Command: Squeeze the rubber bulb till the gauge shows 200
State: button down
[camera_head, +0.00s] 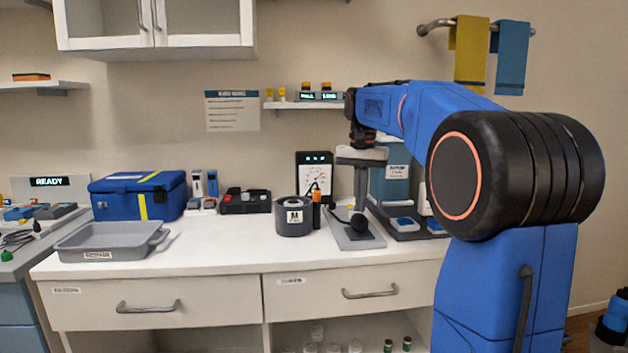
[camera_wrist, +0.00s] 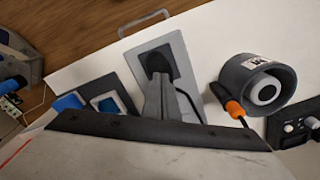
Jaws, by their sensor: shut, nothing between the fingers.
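The black rubber bulb (camera_head: 359,222) sits on the dark pad of a grey plate (camera_head: 346,240) on the counter. It also shows in the wrist view (camera_wrist: 158,60), just beyond my fingertips and partly hidden by them. A dark hose runs from the bulb's area. The gauge (camera_head: 316,174) is a white dial in a black panel behind the counter items; its needle is too small to read. My gripper (camera_head: 359,207) points down, its grey fingers closed together, empty, above or at the bulb. The fingers (camera_wrist: 160,80) also show in the wrist view; contact with the bulb is unclear.
A grey cylinder (camera_head: 293,220) and an orange-handled tool (camera_head: 316,197) stand left of the plate. A grey tray (camera_head: 105,246) and blue case (camera_head: 137,197) are farther left. Counter front centre is clear.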

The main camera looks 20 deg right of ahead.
dwell(0.4)
notch_tip(320, 180, up, 6)
dwell(0.7)
dwell(0.4)
jog(key=s+a+f+n+t, duration=0.1)
jog(key=s+a+f+n, duration=0.1)
jog(key=s+a+f, duration=0.45)
jog(key=s+a+f+n+t, duration=0.1)
jog(key=s+a+f+n, duration=0.25)
jog(key=s, duration=0.55)
jog(key=s+a+f+n+t, duration=0.1)
jog(key=s+a+f+n, duration=0.1)
jog(key=s+f, duration=0.5)
jog(key=s+a+f+n+t, duration=0.1)
jog(key=s+a+f, duration=0.2)
jog(key=s+f, duration=0.4)
notch_tip(320, 180, down, 4)
jog(key=shift+s+a+f+n+t, duration=0.2)
jog(key=shift+s+a+n+t, duration=0.15)
jog(key=shift+a+t, duration=0.05)
jog(key=shift+d, duration=0.1)
